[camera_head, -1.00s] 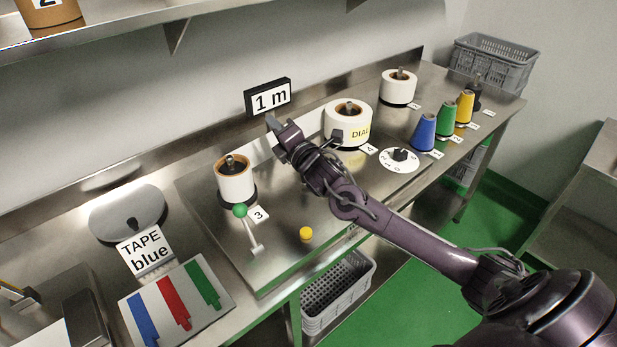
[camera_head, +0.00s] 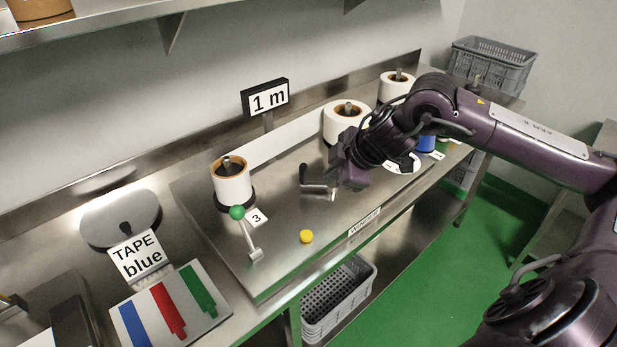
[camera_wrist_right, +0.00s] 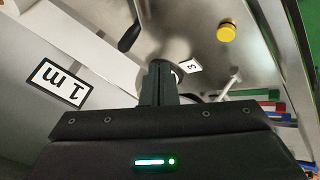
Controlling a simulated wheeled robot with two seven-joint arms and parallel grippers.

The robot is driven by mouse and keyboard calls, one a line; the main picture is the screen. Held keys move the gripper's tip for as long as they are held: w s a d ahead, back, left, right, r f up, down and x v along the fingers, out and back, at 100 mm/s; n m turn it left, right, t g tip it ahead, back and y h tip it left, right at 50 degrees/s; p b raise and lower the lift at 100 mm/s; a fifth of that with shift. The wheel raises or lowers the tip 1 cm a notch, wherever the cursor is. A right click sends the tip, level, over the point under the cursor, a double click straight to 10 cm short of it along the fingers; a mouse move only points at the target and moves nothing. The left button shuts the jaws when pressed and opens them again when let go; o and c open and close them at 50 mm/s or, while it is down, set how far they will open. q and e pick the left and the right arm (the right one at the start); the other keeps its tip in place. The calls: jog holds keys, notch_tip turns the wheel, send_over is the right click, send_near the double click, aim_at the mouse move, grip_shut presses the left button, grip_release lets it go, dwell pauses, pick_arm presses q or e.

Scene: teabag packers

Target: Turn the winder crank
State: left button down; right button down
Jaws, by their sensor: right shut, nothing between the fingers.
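The winder crank (camera_head: 318,188) stands on the steel winder plate, its arm reaching left to an upright black handle (camera_head: 303,175). The black handle also shows in the right wrist view (camera_wrist_right: 130,36), ahead of my fingers and a little left. My right gripper (camera_head: 343,177) is just right of the crank, low over the plate. Its fingers are shut and empty in the right wrist view (camera_wrist_right: 158,85). In the head view the gripper hides the crank's right side, and I cannot tell whether they touch. My left gripper is not in view.
A white roll (camera_head: 232,182) and another roll (camera_head: 345,120) are joined by a white strip (camera_head: 285,138) behind the crank. A green-knobbed lever (camera_head: 237,213) and a yellow button (camera_head: 306,236) stand in front. A "1 m" sign (camera_head: 268,98) stands at the back.

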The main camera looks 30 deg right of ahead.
jog(key=p+x, duration=0.2)
jog(key=x, duration=0.7)
jog(key=shift+w+p, duration=0.1)
jog(key=shift+p, duration=0.2)
jog(key=w, duration=0.2)
jog(key=w+d+p, duration=0.1)
jog(key=shift+f, duration=0.25)
jog(key=shift+w+d+f, duration=0.15)
jog(key=shift+w+d, duration=0.15)
jog(key=shift+w, duration=0.2)
jog(key=shift+w+a+p, duration=0.1)
jog(key=shift+p, duration=0.25)
jog(key=shift+m, duration=0.3)
